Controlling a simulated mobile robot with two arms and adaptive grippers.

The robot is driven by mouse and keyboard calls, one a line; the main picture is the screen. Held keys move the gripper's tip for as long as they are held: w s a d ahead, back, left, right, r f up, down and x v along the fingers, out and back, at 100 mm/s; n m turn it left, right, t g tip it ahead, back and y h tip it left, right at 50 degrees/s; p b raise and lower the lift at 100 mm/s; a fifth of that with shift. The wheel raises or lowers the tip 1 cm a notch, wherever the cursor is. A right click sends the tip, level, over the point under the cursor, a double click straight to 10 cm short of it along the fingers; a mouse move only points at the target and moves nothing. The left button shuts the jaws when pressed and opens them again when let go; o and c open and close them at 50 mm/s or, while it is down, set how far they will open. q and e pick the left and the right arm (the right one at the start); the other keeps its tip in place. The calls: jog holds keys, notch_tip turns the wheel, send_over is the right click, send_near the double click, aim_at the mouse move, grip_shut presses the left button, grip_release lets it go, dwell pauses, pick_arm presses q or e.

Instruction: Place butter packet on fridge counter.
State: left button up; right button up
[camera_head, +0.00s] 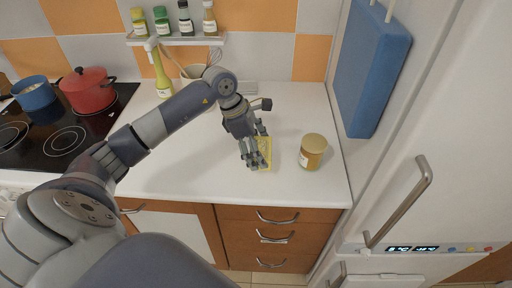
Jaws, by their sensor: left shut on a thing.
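The butter packet (265,151) is a small pale yellow block over the white counter (210,170), just left of a gold-lidded jar. My left gripper (256,160) is shut on the packet, its fingers pointing down and covering part of it. The packet is at or very close to the counter surface; I cannot tell if it touches. The fridge (440,140) stands to the right of the counter. My right gripper is not in view.
The jar (313,151) stands close to the right of my gripper. A red pot (87,90) and a blue pot (34,93) are at the left by the stove (60,135). A utensil holder (196,75) is behind my arm. The front of the counter is clear.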

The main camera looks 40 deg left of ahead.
pick_arm(q)
jog(key=shift+w+a+f, duration=0.1)
jog(key=shift+w+a, duration=0.05)
jog(key=shift+a, duration=0.3)
jog(key=shift+w+a+f, duration=0.1)
jog(key=shift+w+a, duration=0.05)
jog(key=shift+a, duration=0.25)
notch_tip(320, 180, down, 3)
jog(key=shift+r+p, duration=0.1)
jog(key=shift+p, duration=0.95)
jog(key=shift+f, duration=0.2)
jog(key=shift+f+b, duration=0.15)
jog(key=shift+b, duration=0.15)
jog(key=o, duration=1)
jog(key=shift+o, duration=0.8)
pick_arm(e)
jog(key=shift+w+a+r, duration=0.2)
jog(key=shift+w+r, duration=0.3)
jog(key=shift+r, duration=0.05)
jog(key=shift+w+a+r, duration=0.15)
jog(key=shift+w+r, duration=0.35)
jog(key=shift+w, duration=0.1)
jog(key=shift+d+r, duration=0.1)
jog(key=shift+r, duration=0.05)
